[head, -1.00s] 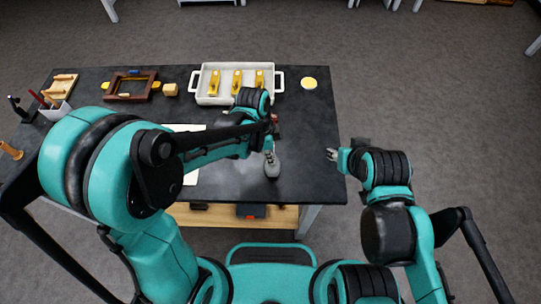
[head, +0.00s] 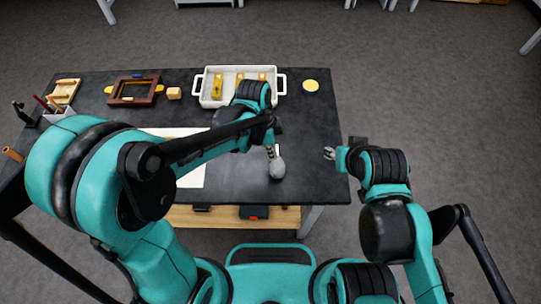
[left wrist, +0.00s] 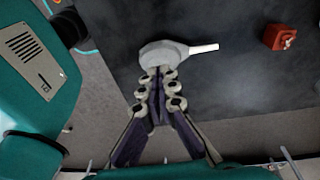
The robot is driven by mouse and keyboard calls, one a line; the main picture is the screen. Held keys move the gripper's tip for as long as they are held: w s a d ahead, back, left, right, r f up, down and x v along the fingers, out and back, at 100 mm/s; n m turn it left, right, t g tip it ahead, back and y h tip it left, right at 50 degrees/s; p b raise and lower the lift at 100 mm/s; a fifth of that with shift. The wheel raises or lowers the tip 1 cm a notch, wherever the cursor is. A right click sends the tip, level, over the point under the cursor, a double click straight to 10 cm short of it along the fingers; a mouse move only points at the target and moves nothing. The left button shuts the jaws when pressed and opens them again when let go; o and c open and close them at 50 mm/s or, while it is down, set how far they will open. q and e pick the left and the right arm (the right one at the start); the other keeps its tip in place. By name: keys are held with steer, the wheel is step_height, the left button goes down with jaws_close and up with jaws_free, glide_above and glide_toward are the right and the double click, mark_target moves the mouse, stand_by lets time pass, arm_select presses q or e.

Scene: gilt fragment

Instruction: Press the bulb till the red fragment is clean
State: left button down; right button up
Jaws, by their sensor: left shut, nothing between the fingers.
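The grey bulb (head: 277,169) lies on the dark table near its front edge. In the left wrist view the bulb (left wrist: 160,53) has a pale nozzle pointing right. My left gripper (left wrist: 160,72) is shut and empty, its fingertips at the bulb's near side; whether they touch it I cannot tell. In the head view my left gripper (head: 270,150) is partly hidden by its arm. The red fragment (left wrist: 280,38) sits on the table right of the nozzle, with a pale patch on it; my arm mostly hides it in the head view. My right gripper (head: 330,153) looks open and empty beside the table's right edge.
A white tray (head: 205,98) with yellow pieces stands at the back. A yellow disc (head: 311,86) lies right of it. A brown frame (head: 133,91), a small wooden block (head: 174,93) and a white sheet (head: 190,178) are to the left. The table's right front is clear.

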arm_select(q)
step_height(320, 180, up, 8)
steer(key=p, duration=0.2)
steer(key=shift+w+a, duration=0.2)
steer(key=shift+a, duration=0.2)
arm_select(e)
steer(key=shift+d+r, duration=0.2)
steer(key=shift+r, duration=0.35)
steer(key=shift+d+r, duration=0.15)
steer(key=shift+r, duration=0.4)
arm_select(q)
steer(key=b, duration=0.7)
glide_toward(277, 164)
steer(key=f, duration=0.4)
steer(key=d+f, duration=0.1)
steer(key=f, duration=0.1)
steer(key=shift+s+f, duration=0.2)
steer(key=shift+f, duration=0.2)
arm_select(e)
step_height(277, 164, down, 6)
steer(key=d, duration=0.1)
steer(key=shift+w+d+f, duration=0.2)
steer(key=shift+f, duration=0.05)
